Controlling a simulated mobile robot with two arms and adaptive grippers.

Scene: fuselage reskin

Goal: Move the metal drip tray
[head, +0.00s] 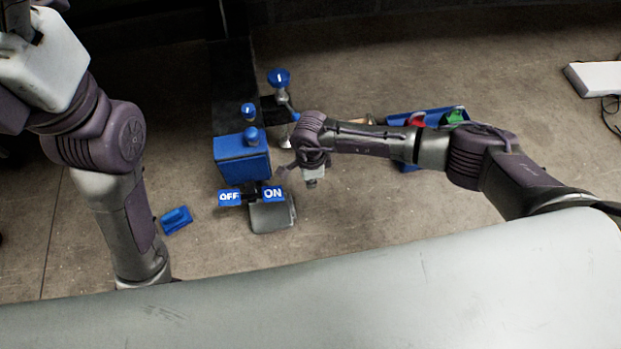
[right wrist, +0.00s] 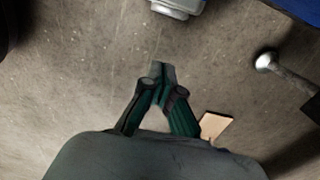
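A grey metal tray (head: 272,217), which I take for the drip tray, lies on the floor just below the OFF and ON labels. My right gripper (head: 285,169) is above and to the right of it in the head view, apart from it. In the right wrist view its two green-dark fingers (right wrist: 162,72) come together at the tips with nothing visible between them. A pale metal piece (right wrist: 176,7) shows at the top edge there, possibly the tray.
A blue box (head: 242,158) with blue knobs stands behind the tray. A blue bin (head: 398,118) with red and green items lies behind my right arm. A small blue object (head: 176,220) is on the floor at left. A metal knob (right wrist: 267,62) shows in the wrist view.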

